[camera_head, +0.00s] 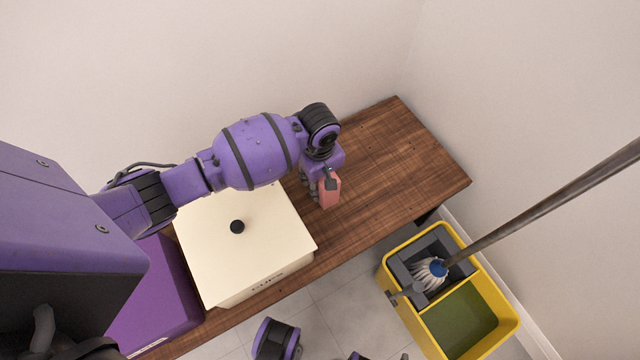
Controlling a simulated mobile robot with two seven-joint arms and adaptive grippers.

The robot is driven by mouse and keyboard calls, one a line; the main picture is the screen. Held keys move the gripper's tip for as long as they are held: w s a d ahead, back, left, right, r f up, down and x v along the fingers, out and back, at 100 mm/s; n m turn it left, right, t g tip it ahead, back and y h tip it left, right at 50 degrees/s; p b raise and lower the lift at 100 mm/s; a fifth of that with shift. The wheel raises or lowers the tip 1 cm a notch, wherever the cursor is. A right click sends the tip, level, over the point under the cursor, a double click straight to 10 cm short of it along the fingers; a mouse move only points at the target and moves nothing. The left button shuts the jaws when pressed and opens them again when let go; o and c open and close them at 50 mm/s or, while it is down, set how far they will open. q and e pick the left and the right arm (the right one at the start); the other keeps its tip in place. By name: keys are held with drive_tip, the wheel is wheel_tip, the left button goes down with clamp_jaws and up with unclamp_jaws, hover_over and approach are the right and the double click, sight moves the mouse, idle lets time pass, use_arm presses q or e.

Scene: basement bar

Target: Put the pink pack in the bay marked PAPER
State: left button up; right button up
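The pink pack (329,200) is at the middle of the wooden table, right of the cream box. My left gripper (320,186) points down at it, with dark finger parts against and beside the pack. The gripper covers part of the pack, and I cannot tell whether the fingers are closed on it or whether it touches the table. The cream box (215,250) has a lid with a black knob and front lettering that seems to read CUPS. A purple box (170,290) stands left of it; its front label is unreadable. No PAPER marking is readable. My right gripper is not visible.
The wooden table (400,150) is bare to the right of the pack. A yellow mop bucket (430,340) stands on the floor in front of the table's right end, its mop handle (550,200) slanting up right. Walls close off the back and right.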

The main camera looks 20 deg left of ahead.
use_arm(q)
drive_tip(key=shift+w+a+f+b, duration=0.15)
drive_tip(key=shift+f+b, duration=0.35)
drive_tip(key=shift+f, duration=1.2)
drive_tip(key=shift+f, duration=0.1)
drive_tip(key=o, duration=1.3)
drive_tip(key=shift+c, duration=0.2)
